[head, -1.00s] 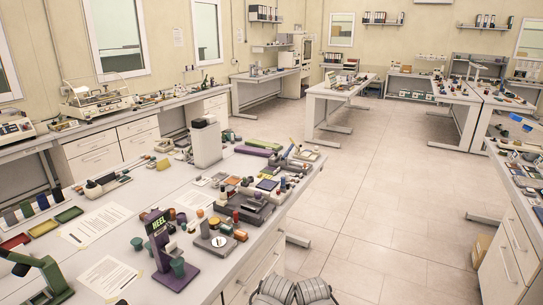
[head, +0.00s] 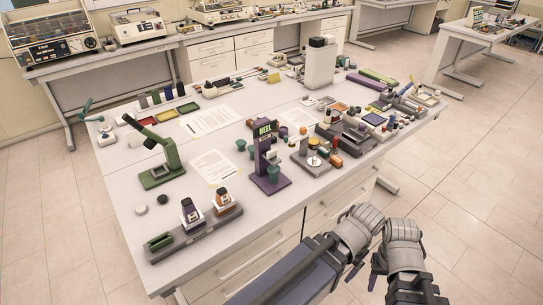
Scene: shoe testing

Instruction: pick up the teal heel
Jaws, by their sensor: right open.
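A teal heel (head: 272,173), a small tapered cup shape, is at the front of the purple stand (head: 266,155) with the "HEEL" sign, in the middle of the table. More small teal pieces (head: 241,145) stand on the tabletop just left of and behind that stand. My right gripper (head: 376,270) is low in the head view, off the table's front right edge. It is open and well apart from the teal heel. My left gripper (head: 352,268) is beside it, mostly hidden by my arm links, so its jaws cannot be made out.
The white table (head: 150,208) also bears a green press (head: 162,165), a grey rack with small bottles (head: 195,231), paper sheets (head: 218,168) and a white box-like device (head: 320,62). Small blocks and trays crowd the right. Its drawers face my arms. Open floor lies to the right.

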